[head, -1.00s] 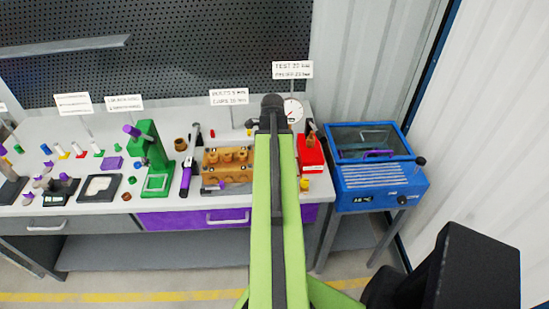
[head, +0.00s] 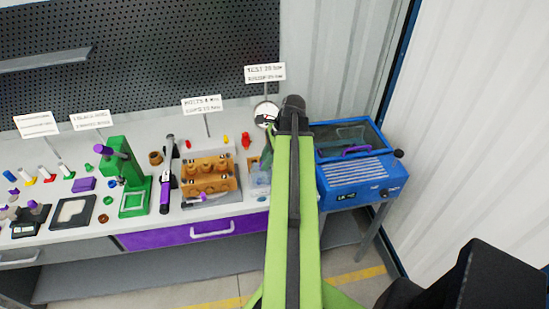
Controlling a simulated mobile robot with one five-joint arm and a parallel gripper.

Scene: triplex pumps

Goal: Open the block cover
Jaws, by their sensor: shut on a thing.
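A pale, grey-blue box-like block (head: 259,181) stands on the bench just left of my arm, partly hidden by it. A dark greenish panel (head: 267,156) shows at its back edge. I cannot tell whether this panel is its cover or how far it is raised. My green arm reaches over the bench, with its dark upper end above the block. My gripper is hidden behind the arm, so its fingers and anything in them do not show.
A brown block with round holes (head: 208,171) stands left of the pale block. A round gauge (head: 265,111) is behind. A blue machine with a clear lid (head: 365,182) is at right. Further left are a green press (head: 135,200) and a purple-handled tool (head: 166,193).

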